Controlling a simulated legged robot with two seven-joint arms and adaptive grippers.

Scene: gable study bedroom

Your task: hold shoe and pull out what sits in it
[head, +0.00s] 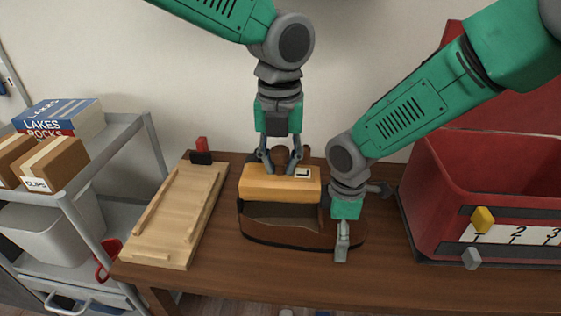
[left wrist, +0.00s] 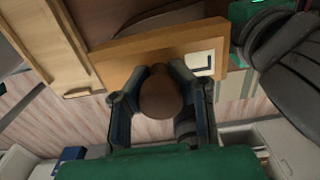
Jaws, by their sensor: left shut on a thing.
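A brown shoe (head: 262,233) lies on the wooden table. A tan wooden block (head: 270,188) with a white label marked L sits above its opening; how deep it reaches inside is hidden. My left gripper (head: 281,165) points down and is shut on the block's brown round knob, which shows between the fingers in the left wrist view (left wrist: 163,97). The tan block (left wrist: 130,60) also shows there. My right gripper (head: 342,245) points down at the right part of the shoe, overlapping it in the head view. Its fingers are seen edge-on, so their opening is unclear.
A pale wooden board (head: 177,215) with raised strips lies left of the shoe, with a small red and black item (head: 201,152) behind it. A red bin (head: 440,200) with a numbered front stands right. A grey cart (head: 95,185) with boxes and books stands left.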

